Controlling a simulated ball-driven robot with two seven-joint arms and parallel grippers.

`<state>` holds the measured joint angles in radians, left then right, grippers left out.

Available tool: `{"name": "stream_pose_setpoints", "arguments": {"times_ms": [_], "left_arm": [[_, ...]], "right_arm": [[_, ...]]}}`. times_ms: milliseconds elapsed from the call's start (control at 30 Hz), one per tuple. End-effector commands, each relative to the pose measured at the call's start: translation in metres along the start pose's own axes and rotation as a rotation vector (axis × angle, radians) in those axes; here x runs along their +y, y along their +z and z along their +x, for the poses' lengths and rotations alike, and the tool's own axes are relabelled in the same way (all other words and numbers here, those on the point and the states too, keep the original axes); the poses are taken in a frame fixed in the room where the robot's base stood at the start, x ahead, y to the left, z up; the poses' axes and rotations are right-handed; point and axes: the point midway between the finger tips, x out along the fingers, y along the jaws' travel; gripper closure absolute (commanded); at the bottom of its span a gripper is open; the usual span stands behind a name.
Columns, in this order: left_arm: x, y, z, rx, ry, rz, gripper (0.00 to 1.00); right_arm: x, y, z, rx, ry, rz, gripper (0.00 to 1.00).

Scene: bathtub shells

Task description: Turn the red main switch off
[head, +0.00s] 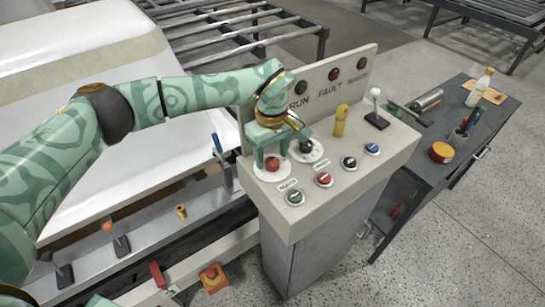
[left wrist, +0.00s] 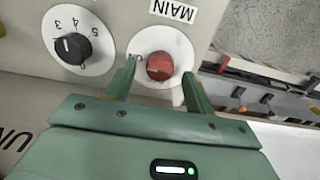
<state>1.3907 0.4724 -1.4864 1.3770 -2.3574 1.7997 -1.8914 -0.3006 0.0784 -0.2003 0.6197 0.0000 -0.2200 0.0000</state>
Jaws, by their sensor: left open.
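The red main switch (head: 272,164) is a round knob on a white disc at the near-left part of the console's top. It also shows in the left wrist view (left wrist: 160,66), beside an upside-down MAIN label (left wrist: 172,9). My left gripper (head: 271,157) is over the switch, open, with one finger on each side of the red knob. In the left wrist view the gripper (left wrist: 159,74) shows gaps between both fingers and the knob. Lettering on the disc is partly hidden by a finger. My right gripper is not in view.
A black numbered dial (left wrist: 72,48) sits close beside the switch. Green (head: 295,197), red (head: 323,179), black and blue buttons line the console's front. A yellow knob (head: 340,118) and a white-tipped lever (head: 376,100) stand to the right. The RUN/FAULT panel rises behind.

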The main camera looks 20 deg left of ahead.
Motion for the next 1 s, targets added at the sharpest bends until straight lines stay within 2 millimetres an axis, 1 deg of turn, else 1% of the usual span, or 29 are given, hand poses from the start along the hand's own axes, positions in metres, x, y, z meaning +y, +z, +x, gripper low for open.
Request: {"name": "stream_pose_setpoints", "arguments": {"times_ms": [33,133,400,433,467,500,567,600,833,1000], "left_arm": [[0.0002,0.0005,0.0054,-0.002,0.0,0.0,0.46],[0.0003,0.0005,0.0104,-0.001,0.001,0.0,0.46],[0.0004,0.0003,0.0112,0.0,0.002,0.001,0.46],[0.0004,0.0003,0.0111,0.0,0.002,0.001,0.52],[0.0004,0.0004,0.0111,0.0,0.002,0.001,0.6],[0.0004,0.0004,0.0111,-0.001,0.001,0.001,0.71],[0.0004,0.0004,0.0111,-0.001,0.001,0.001,0.88],[0.0004,0.0004,0.0111,-0.001,0.002,0.001,0.91],[0.0004,0.0004,0.0105,-0.001,0.002,-0.011,0.91],[0.0002,0.0004,0.0093,0.0,0.001,-0.062,0.91]], "right_arm": [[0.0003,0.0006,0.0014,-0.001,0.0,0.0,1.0],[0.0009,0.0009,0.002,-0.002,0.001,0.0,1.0],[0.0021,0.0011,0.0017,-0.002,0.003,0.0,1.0],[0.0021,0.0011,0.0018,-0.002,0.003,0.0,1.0],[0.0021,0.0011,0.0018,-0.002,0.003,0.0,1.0],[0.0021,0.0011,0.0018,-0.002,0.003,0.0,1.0],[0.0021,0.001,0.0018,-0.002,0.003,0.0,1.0],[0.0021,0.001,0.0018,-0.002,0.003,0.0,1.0],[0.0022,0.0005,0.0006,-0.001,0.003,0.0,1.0],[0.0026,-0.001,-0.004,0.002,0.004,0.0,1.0]]}}
